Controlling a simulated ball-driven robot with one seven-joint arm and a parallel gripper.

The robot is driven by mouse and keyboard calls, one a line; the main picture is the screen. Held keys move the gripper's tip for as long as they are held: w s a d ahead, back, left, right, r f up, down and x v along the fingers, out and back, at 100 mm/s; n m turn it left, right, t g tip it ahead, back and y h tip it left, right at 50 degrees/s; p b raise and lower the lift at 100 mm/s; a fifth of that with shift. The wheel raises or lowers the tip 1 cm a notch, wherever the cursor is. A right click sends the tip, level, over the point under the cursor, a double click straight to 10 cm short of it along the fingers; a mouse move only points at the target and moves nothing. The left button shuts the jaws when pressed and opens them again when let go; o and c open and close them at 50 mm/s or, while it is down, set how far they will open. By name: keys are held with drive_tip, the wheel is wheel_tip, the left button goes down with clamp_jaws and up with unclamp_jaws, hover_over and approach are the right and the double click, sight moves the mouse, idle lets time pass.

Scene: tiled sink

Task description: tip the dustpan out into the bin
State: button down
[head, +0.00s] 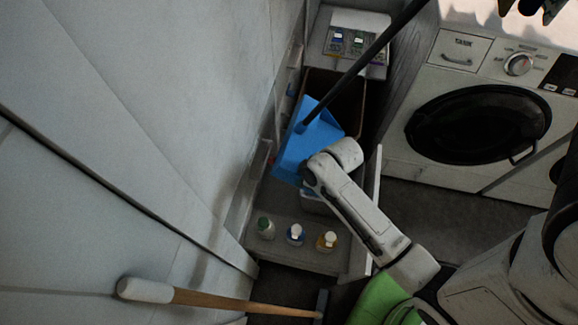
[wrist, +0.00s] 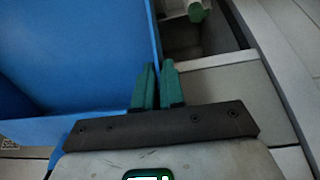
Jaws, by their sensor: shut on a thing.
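The blue dustpan (head: 312,135) is at the upper middle of the head view, with a long dark handle (head: 360,65) rising to the upper right. It looks tilted. In the wrist view its blue wall (wrist: 80,60) fills the left side. My gripper (wrist: 156,82) is shut on the edge of the dustpan, one teal finger on each side of it. In the head view my wrist hides the fingers. A dark, brown-rimmed open container (head: 338,74), apparently the bin, stands behind the dustpan and is partly covered by it. I cannot make out any contents in the pan.
Several bottles (head: 295,234) stand in a pale tray below the dustpan. A white washing machine (head: 480,125) is at the right and a pale wall (head: 150,130) at the left. A wooden-handled tool (head: 230,300) lies across the lower left. A grey floor strip (head: 435,205) is clear.

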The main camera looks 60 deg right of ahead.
sight(292, 174)
drive_tip(key=shift+w+d+r+g, duration=0.1)
drive_tip(key=shift+w+d+g, duration=0.05)
drive_tip(key=shift+w+g, duration=0.25)
drive_tip(key=shift+w+a+r+g+h, duration=0.15)
drive_tip(key=shift+w+g+h, duration=0.1)
drive_tip(key=shift+w+g, duration=0.25)
drive_tip(key=shift+w+a+f+g+h, duration=0.15)
drive_tip(key=shift+w+g+h, duration=0.1)
drive_tip(key=shift+w+g, duration=0.25)
drive_tip(key=shift+w+a+r+g, duration=0.2)
drive_tip(key=shift+w+g, duration=0.1)
drive_tip(key=shift+g, duration=0.5)
